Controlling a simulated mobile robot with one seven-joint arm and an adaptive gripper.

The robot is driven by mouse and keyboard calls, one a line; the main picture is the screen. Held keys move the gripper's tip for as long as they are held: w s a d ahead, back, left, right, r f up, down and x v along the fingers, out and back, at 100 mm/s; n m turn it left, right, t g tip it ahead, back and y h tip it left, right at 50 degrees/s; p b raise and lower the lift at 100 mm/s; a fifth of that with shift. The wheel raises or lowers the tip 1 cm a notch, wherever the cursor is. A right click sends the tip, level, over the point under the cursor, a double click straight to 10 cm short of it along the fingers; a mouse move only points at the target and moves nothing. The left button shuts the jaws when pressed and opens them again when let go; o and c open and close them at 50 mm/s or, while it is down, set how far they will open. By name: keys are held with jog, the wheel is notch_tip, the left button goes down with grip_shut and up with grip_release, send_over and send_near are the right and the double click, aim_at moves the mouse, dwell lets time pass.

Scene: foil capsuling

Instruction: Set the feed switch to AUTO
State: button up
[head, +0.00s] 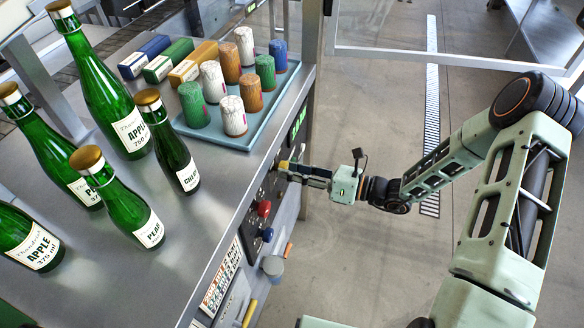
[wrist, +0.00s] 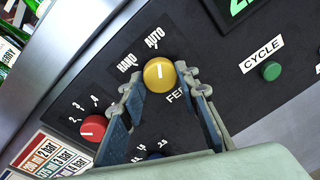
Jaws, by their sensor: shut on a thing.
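The feed switch (wrist: 159,73) is a round yellow knob with a white pointer line, in the upper middle of the wrist view. The labels HAND and AUTO stand to its upper left and above it. The line points up, roughly at AUTO. The FEED label below it is partly hidden by my finger. My gripper (wrist: 162,78) has one finger on each side of the knob and is shut on it. In the head view, my gripper (head: 293,171) reaches the panel from the right, and the yellow knob (head: 284,165) shows at its tips.
On the panel (wrist: 225,75) are a red knob (wrist: 93,127), a partly hidden blue knob (wrist: 154,156) and a green CYCLE button (wrist: 271,70). Above, green bottles (head: 108,95) and a blue tray (head: 225,138) of foil capsules stand on the metal counter.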

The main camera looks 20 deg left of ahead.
dwell(0.5)
jog(key=o, duration=1.2)
jog(key=shift+c, duration=0.2)
jog(key=shift+d, duration=0.1)
jog(key=s+d+r, duration=0.1)
jog(key=d, duration=1)
jog(key=shift+s+d, duration=0.2)
jog(key=shift+d, duration=0.15)
jog(key=shift+r, duration=0.1)
